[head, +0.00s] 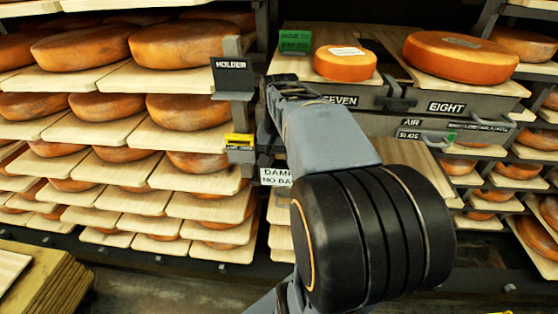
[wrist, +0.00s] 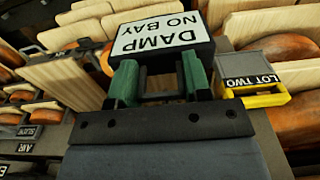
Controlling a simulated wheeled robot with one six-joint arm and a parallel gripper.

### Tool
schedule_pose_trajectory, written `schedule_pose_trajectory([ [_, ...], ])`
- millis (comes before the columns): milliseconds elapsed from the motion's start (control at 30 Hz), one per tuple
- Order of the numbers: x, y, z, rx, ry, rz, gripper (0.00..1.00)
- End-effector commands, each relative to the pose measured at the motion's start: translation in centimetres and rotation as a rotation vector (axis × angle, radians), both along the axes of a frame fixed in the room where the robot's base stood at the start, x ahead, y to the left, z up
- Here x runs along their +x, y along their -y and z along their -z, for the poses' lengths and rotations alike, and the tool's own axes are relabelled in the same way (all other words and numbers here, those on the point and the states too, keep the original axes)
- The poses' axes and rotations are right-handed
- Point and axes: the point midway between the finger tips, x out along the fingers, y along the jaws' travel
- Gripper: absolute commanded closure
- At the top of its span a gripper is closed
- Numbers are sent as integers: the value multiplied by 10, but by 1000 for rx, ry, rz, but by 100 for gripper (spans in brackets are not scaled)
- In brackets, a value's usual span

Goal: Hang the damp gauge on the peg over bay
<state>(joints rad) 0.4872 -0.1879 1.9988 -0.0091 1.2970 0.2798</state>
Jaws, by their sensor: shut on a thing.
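The damp gauge (wrist: 160,35) is a white plate with a dark edge, lettered DAMP NO BAY; it looks upside down in the wrist view. My gripper (wrist: 160,82) has green fingers, one on each side of the gauge's dark back part, and is shut on it. In the head view the gauge (head: 275,177) hangs in front of the shelves, left of my arm, partly hidden by it; the fingers are hidden there. I cannot make out the peg in either view.
A dark HOLDER sign (head: 232,75) and a yellow LOT TWO box (head: 240,141) stand left of my arm; the box is close right of my gripper in the wrist view (wrist: 262,97). Bays SEVEN and EIGHT (head: 446,107) hold cheeses. Shelves of cheese wheels (head: 185,43) fill the left.

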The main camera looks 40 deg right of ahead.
Motion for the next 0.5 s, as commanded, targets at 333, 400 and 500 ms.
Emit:
schedule_pose_trajectory([
  [333,16,16,1,-1,1,1,100],
  [400,19,19,2,-1,1,1,100],
  [500,24,23,2,-1,1,0,100],
])
